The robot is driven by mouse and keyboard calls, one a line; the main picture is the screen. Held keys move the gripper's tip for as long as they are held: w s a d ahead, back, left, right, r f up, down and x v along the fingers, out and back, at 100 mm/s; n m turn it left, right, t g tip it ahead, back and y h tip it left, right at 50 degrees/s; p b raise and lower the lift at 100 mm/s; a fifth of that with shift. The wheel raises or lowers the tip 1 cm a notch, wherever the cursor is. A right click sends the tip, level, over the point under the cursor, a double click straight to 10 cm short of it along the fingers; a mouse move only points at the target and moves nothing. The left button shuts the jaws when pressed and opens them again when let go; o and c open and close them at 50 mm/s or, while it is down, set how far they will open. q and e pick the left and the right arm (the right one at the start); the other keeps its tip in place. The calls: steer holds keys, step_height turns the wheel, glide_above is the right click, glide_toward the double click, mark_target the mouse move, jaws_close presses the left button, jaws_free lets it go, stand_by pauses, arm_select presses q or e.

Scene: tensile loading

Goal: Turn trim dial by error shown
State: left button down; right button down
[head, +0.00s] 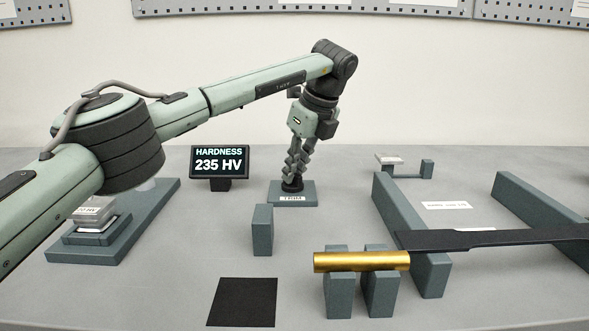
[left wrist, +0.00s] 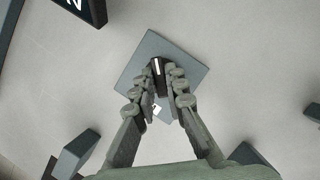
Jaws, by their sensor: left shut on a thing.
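The black trim dial (head: 292,184) stands on a grey square base (head: 309,191) with a white label reading TRIM. In the left wrist view the dial (left wrist: 158,72) shows a white pointer line on its top, pointing roughly toward the top of that picture. My left gripper (head: 294,173) points straight down over the base and is shut on the dial; its fingers (left wrist: 162,80) lie on both sides of it. The display (head: 220,162) to the left of the dial reads HARDNESS 235 HV. My right gripper is in neither view.
A brass cylinder (head: 362,261) lies across two grey blocks, with a dark flat specimen (head: 490,237) beside it across two long rails. A lone grey block (head: 262,230) and a black mat (head: 242,302) are in front of the dial. A stepped stand (head: 90,250) is at left.

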arm_select(q)
steer(key=c, duration=1.6)
jaws_free()
steer(key=shift+o, duration=0.2)
steer(key=v, duration=1.2)
